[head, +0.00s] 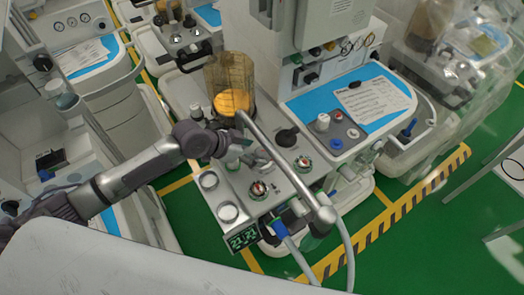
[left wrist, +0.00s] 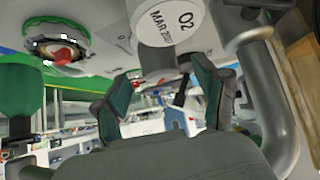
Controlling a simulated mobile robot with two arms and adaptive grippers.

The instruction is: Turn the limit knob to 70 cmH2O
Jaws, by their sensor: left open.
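My left gripper (head: 246,152) reaches in from the left over the metal breathing block (head: 232,192), beside the slanted grey tube. Its two teal-lined fingers stand apart in the left wrist view (left wrist: 162,90), with a pale round part just beyond them. No contact can be made out. A black knob (head: 287,137) stands at the back right of the block. I cannot read a scale or setting, nor tell for certain which part is the limit knob. My right gripper is not in view.
A thick metal tube (head: 285,170) crosses the block and hides part of it. A bellows with an orange disc (head: 232,100) stands behind. Two red-centred valves (head: 258,190) (head: 303,163) sit on the block. A green display (head: 243,238) is at the front.

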